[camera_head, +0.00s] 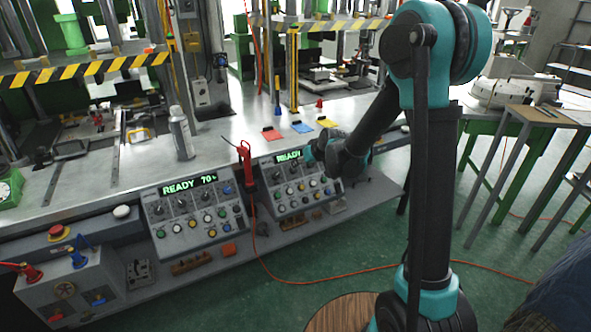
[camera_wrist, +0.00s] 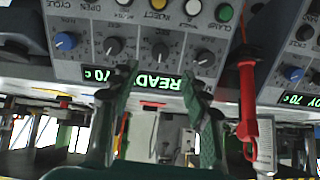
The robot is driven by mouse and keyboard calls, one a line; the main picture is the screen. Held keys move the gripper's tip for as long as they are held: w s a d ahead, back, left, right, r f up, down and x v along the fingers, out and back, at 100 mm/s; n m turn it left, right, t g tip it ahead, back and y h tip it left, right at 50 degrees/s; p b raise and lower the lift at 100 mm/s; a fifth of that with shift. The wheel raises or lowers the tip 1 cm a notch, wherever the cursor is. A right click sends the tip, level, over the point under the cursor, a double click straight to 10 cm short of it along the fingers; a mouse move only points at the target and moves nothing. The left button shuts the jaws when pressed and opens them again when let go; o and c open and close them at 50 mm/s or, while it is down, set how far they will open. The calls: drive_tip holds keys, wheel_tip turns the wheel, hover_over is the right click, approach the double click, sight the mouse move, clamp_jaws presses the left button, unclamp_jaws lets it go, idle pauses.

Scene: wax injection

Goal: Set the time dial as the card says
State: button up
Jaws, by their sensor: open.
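My gripper (camera_head: 314,154) is in front of the right control panel (camera_head: 283,205) and hides part of its top. In the wrist view, which looks upside down, my gripper (camera_wrist: 158,76) is open, with its two green fingers apart and nothing between them. Beyond the fingers are a black dial (camera_wrist: 160,51), a second black dial (camera_wrist: 113,46), a third black dial (camera_wrist: 205,57) and a blue-capped dial (camera_wrist: 66,41). Their white pointers show, but I cannot tell which is the time dial.
The left control panel (camera_head: 195,213) reads READY 70. A red-handled tool (camera_head: 245,160) with an orange cord hangs between the panels. A grey bottle (camera_head: 181,133) stands on the bench. Colored buttons (camera_wrist: 193,7) line the panel near the dials.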

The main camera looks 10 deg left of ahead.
sight(295, 172)
drive_tip(key=x, duration=0.8)
drive_tip(key=shift+w+a+f, duration=0.1)
drive_tip(key=shift+w+f, duration=0.15)
clamp_jaws()
